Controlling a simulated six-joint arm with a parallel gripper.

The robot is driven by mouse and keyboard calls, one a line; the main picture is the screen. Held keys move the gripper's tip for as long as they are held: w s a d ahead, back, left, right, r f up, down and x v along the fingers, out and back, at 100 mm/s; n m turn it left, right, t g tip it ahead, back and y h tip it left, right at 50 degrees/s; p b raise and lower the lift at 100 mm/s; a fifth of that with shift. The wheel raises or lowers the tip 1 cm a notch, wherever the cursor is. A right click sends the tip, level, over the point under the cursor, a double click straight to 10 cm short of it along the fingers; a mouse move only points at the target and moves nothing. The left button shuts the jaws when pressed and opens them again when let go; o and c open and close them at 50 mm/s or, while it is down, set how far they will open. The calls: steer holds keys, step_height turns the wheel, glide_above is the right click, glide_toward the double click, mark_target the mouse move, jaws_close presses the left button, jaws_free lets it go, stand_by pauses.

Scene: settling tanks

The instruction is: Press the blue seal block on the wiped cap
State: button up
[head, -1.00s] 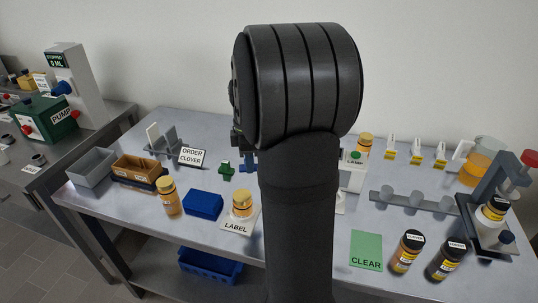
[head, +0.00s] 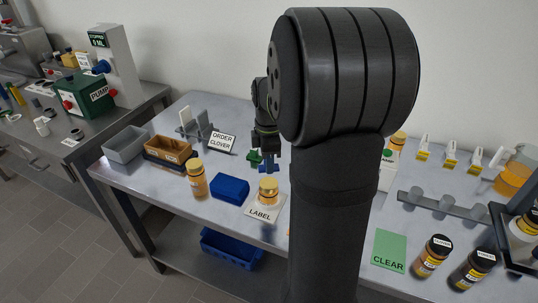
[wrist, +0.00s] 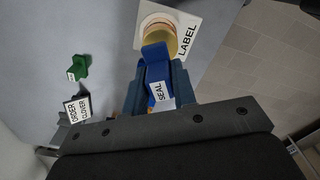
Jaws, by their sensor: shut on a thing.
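My gripper (wrist: 157,88) is shut on the blue seal block (wrist: 155,56), which carries a white SEAL tag, in the wrist view. In the head view my gripper (head: 268,160) is above the table, behind the jar on the LABEL card. That jar (head: 268,189) has an orange-yellow cap and stands upright on the white LABEL card (head: 277,216). In the wrist view the jar's round cap (wrist: 160,28) lies just beyond the block, which overlaps part of it in the picture. I cannot tell whether block and cap touch.
A green block (wrist: 80,67) and the ORDER CLOVER sign (head: 222,141) stand near my gripper. A green CLEAR card (head: 389,251) lies to the right. My arm hides the table's middle.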

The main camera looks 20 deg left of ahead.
mark_target(269, 183)
steer(key=shift+f, duration=2.55)
steer(key=shift+f, duration=0.25)
steer(key=shift+r, duration=3)
